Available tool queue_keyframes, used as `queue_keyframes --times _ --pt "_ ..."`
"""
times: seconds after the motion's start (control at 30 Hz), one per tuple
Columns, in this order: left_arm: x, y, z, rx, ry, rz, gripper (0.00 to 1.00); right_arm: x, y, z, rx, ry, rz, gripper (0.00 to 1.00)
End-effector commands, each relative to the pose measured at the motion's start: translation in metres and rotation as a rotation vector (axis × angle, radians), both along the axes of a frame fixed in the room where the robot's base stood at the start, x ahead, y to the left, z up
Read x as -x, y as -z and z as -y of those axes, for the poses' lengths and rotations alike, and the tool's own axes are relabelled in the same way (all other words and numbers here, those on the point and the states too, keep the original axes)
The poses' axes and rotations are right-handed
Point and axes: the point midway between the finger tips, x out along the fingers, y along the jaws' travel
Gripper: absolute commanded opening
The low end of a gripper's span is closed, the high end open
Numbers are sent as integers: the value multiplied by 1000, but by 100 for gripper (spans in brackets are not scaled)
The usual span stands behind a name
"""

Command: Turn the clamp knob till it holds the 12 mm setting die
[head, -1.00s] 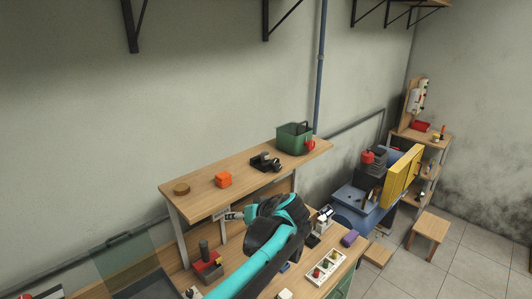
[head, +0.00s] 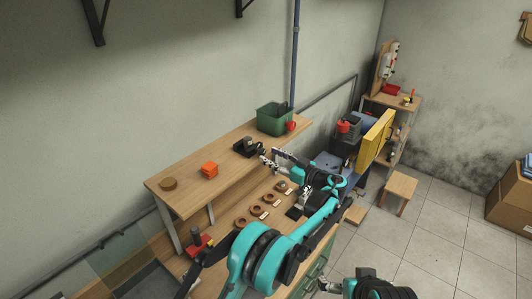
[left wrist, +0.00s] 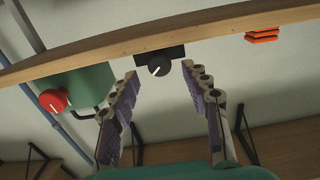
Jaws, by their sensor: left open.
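A black clamp unit (head: 246,147) sits on the raised wooden shelf. Its round black knob (left wrist: 158,65), with a white pointer line, faces the left wrist camera. My left gripper (head: 274,156) is open and empty just in front of the unit. In the left wrist view its two padded fingers stand apart, with the knob beyond and between their tips; I see no contact. I cannot make out a 12 mm setting die in the clamp. Several brown rings with small labels (head: 257,211) lie on the bench below. My right gripper (head: 327,287) is low at the bottom edge, its jaws unclear.
The shelf edge (left wrist: 120,52) runs close by the gripper.

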Motion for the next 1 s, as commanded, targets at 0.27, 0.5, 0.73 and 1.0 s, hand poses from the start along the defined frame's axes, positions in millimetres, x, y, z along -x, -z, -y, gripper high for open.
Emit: queue_keyframes --times 0.27,0.5,0.73,1.0 --pt "-16 0 -22 0 1 -1 47 0 -3 0 0 0 0 100" --pt "-17 0 -23 0 1 -1 47 0 -3 0 0 0 0 100" --pt "-17 0 -23 0 1 -1 0 0 -3 0 0 0 0 100" --pt "-17 3 -23 -69 2 -97 0 0 12 0 0 0 0 100"
